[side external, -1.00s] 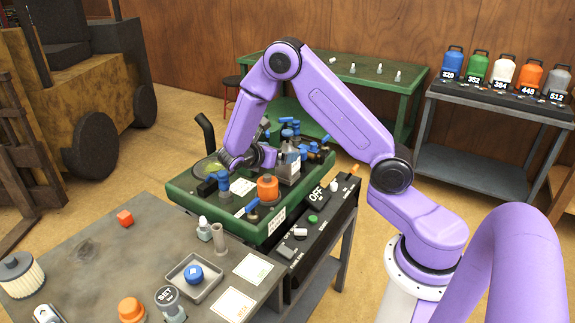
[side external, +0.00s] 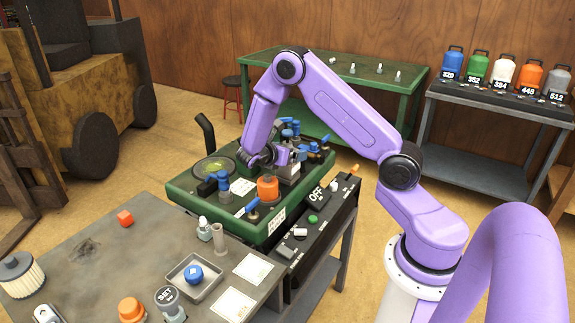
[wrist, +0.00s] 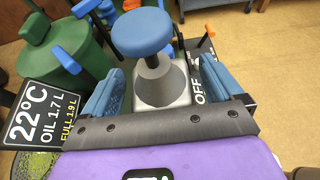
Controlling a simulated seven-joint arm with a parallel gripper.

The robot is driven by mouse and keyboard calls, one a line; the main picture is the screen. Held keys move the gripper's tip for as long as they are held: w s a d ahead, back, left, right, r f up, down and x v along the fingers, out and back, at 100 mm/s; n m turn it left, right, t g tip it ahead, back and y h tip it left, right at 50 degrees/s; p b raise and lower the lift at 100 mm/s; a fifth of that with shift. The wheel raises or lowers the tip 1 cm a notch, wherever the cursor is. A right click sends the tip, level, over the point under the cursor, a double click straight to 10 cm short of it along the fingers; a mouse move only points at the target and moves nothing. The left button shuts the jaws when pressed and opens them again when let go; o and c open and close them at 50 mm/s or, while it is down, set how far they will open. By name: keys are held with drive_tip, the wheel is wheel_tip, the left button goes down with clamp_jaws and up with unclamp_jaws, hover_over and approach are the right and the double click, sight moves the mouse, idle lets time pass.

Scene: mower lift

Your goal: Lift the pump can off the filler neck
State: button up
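The pump can appears to be the grey body (wrist: 163,88) with a round blue knob (wrist: 142,32) on a grey stem, in the middle of the wrist view. In the side external view its grey body (side external: 289,172) is partly covered by my gripper (side external: 279,156). In the wrist view the two blue finger pads of my gripper (wrist: 162,90) stand apart, one on each side of the grey body. Narrow gaps seem to show between pads and body. The filler neck is hidden, so I cannot tell how the can sits on it.
The green mower deck (side external: 190,190) carries blue valves (side external: 224,181) and an orange cap (side external: 267,188) close to my gripper. A sign (wrist: 45,118) reads 22°C, oil 1.7 L, full 1.9 L. The grey bench (side external: 90,250) in front holds small parts.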

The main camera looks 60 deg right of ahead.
drive_tip(key=c, duration=1.5)
drive_tip(key=shift+r, duration=0.1)
clamp_jaws()
drive_tip(key=shift+r, duration=0.1)
